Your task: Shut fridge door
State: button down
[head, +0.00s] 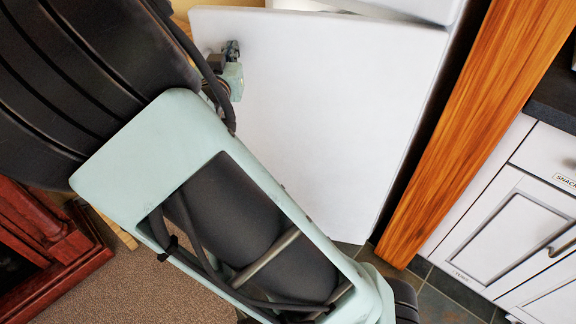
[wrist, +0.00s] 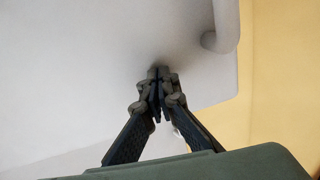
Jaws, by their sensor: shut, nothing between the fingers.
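The fridge door (head: 330,110) is a large white panel that stands open, filling the middle of the head view. A white part of the fridge (head: 425,8) shows behind it at the top right. My gripper (head: 232,48) is in front of the door near its upper left edge. In the wrist view my gripper (wrist: 160,75) is shut and empty, its fingertips at or very near the white door (wrist: 90,60); I cannot tell if they touch. A white curved handle (wrist: 222,38) is to the right of the fingertips, near the door's edge.
A wooden panel (head: 480,130) stands right of the door, with white cabinets (head: 500,215) and a dark countertop (head: 555,100) beyond. Dark red furniture (head: 45,250) is at the lower left. Brown carpet (head: 165,280) and dark tiles (head: 455,290) cover the floor. A yellow wall (wrist: 280,80) lies past the door's edge.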

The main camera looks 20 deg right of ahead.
aim_at(238, 40)
jog(key=shift+w+d, duration=0.2)
jog(key=shift+w, duration=0.3)
jog(key=shift+d+b+x, duration=0.15)
jog(key=shift+b+x, duration=0.25)
jog(key=shift+x, duration=0.75)
jog(key=shift+d+b+x, duration=0.2)
jog(key=shift+b+x, duration=0.15)
jog(key=shift+x, duration=0.85)
jog(key=shift+s, duration=0.1)
jog(key=shift+s+a, duration=0.1)
jog(key=shift+s, duration=0.05)
jog(key=p+v, duration=0.2)
jog(key=v, duration=0.3)
jog(key=shift+s+a, duration=0.1)
jog(key=shift+s, duration=0.3)
